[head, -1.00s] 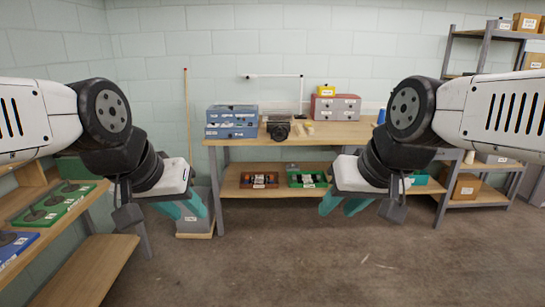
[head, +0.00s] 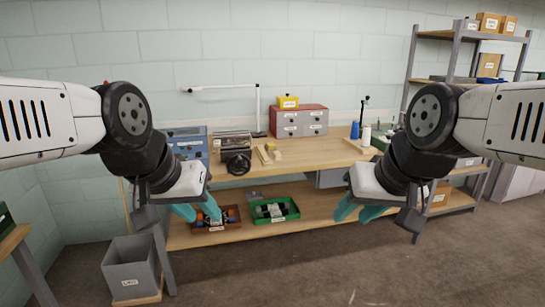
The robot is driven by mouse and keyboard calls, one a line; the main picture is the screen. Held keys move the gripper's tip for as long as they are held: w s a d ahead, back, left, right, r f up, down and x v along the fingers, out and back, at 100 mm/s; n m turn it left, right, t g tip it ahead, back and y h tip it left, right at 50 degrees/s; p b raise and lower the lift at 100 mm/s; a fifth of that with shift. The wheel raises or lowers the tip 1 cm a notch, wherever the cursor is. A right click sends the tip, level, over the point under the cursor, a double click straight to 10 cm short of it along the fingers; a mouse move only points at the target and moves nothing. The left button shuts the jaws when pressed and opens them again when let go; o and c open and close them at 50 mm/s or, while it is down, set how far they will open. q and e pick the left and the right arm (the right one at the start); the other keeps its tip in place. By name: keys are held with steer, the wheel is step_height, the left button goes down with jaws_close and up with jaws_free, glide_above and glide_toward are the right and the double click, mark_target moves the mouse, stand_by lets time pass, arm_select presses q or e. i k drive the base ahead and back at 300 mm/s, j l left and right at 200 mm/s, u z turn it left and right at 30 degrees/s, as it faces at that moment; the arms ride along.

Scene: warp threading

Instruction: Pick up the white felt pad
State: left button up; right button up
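I cannot make out a white felt pad for certain in the head view. Small pale pieces (head: 264,155) lie on the wooden workbench (head: 325,152), too small to identify. My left gripper (head: 204,217) hangs in front of the bench's left part, its teal fingers apart and empty. My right gripper (head: 351,216) hangs in front of the bench's right part, also with fingers apart and empty. Both are well short of the bench top.
A dark machine (head: 235,150), blue drawers (head: 187,144) and a red-grey drawer unit (head: 299,120) stand on the bench. A green tray (head: 290,207) and a reddish tray sit on its lower shelf. A grey bin (head: 131,268) stands at left. Floor in front is clear.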

mark_target(277, 155)
steer(key=i+z, duration=0.15)
steer(key=i, duration=0.3)
steer(key=i+j+z, duration=0.1)
steer(key=i, duration=0.4)
steer(key=i+j+z, duration=0.15)
steer(key=i, duration=0.3)
steer(key=i+j+z, duration=0.1)
steer(key=i+j, duration=0.25)
steer(key=i+j+z, duration=0.15)
steer(key=i, duration=0.4)
steer(key=j, duration=0.1)
